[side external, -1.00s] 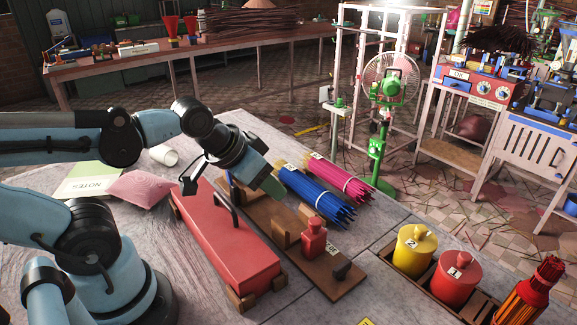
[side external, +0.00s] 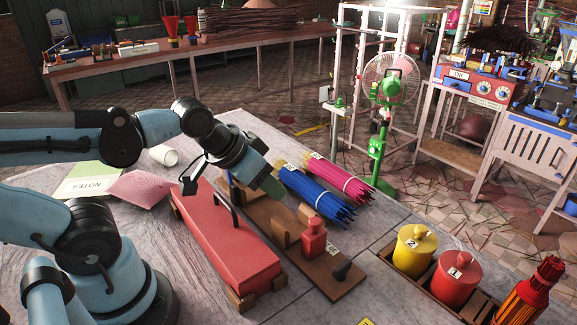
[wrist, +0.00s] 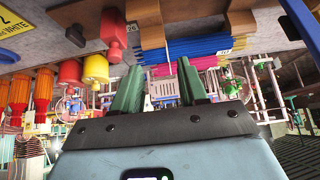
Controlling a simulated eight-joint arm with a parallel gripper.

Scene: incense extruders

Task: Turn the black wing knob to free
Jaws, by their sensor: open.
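The black wing knob (side external: 342,271) sits on the near right end of a brown wooden board (side external: 318,285), just past the small red block with a round top (side external: 314,238). My gripper (side external: 270,188) is above the far part of the board, well apart from the knob. In the wrist view, my gripper (wrist: 160,80) has its two green fingers spread with nothing between them. A small dark shape (wrist: 75,34) beside the red block in that view may be the knob, but I cannot tell its wing angle.
A long red box with a black handle (side external: 225,245) lies left of the board. Blue incense sticks (side external: 310,190) and pink sticks (side external: 340,178) lie behind it. Yellow (side external: 413,250) and red (side external: 455,278) lidded jars stand in a wooden tray at the right.

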